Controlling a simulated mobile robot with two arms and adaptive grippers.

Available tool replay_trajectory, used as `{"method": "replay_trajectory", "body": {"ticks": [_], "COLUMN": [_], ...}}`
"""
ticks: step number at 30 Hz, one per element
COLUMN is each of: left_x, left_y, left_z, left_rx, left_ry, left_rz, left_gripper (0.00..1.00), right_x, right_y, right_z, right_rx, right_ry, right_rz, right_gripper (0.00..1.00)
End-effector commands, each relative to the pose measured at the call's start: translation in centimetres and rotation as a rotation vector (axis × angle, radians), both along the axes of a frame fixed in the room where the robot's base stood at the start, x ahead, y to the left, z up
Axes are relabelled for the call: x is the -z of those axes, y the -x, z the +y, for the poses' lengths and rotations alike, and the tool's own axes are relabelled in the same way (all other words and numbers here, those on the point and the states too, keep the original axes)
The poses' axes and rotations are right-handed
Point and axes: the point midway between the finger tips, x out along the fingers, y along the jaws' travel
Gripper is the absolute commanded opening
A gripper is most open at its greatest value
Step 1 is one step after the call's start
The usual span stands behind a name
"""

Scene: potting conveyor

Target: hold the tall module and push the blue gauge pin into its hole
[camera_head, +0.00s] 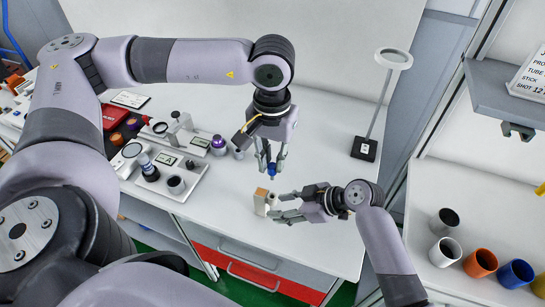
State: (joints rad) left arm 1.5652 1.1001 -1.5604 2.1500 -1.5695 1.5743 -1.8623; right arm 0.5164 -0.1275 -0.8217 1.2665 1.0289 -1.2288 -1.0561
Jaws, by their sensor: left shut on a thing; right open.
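My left gripper (270,169) points down over the white table and is shut on the blue gauge pin (271,171). The pin hangs just above and a little right of the tall module (261,200), apart from it as far as I can see. The module is a small tan and white block that stands upright on the table. My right gripper (276,205) comes in from the right and is open, its fingertips close to the module's right side. Whether a finger touches the module is too small to tell. The hole in the module cannot be made out.
A white tray (196,184) with dark and purple-capped parts stands left of the module. A ring lamp (394,60) on a dark base (364,149) stands behind right. Several cups, including an orange one (480,263), stand on the right-hand bench. The table right of the grippers is clear.

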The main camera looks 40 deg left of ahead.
Motion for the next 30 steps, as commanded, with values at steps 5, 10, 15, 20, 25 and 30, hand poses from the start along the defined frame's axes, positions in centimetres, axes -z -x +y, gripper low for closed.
{"method": "replay_trajectory", "body": {"ticks": [5,10,15,20,25,30], "left_x": [0.0,0.0,0.0,0.0,0.0,0.0], "left_y": [0.0,0.0,0.0,0.0,0.0,0.0], "left_z": [0.0,0.0,0.0,0.0,0.0,0.0], "left_rx": [0.000,0.000,0.000,0.000,0.000,0.000], "left_ry": [0.000,0.000,0.000,0.000,0.000,0.000], "left_rz": [0.000,0.000,0.000,0.000,0.000,0.000], "left_gripper": [0.00,0.00,0.00,0.00,0.00,0.00], "right_x": [1.5,2.2,2.5,2.5,2.5,2.5], "right_y": [0.4,0.6,0.7,0.7,0.7,0.7], "right_z": [1.7,2.6,2.8,2.8,2.8,2.8], "right_rx": [0.000,0.001,0.001,0.001,0.001,0.001], "right_ry": [0.000,-0.001,-0.001,-0.001,-0.001,-0.001], "right_rz": [0.003,0.002,0.001,0.001,0.001,0.002], "right_gripper": [0.42,0.42,0.42,0.42,0.33,0.22]}}
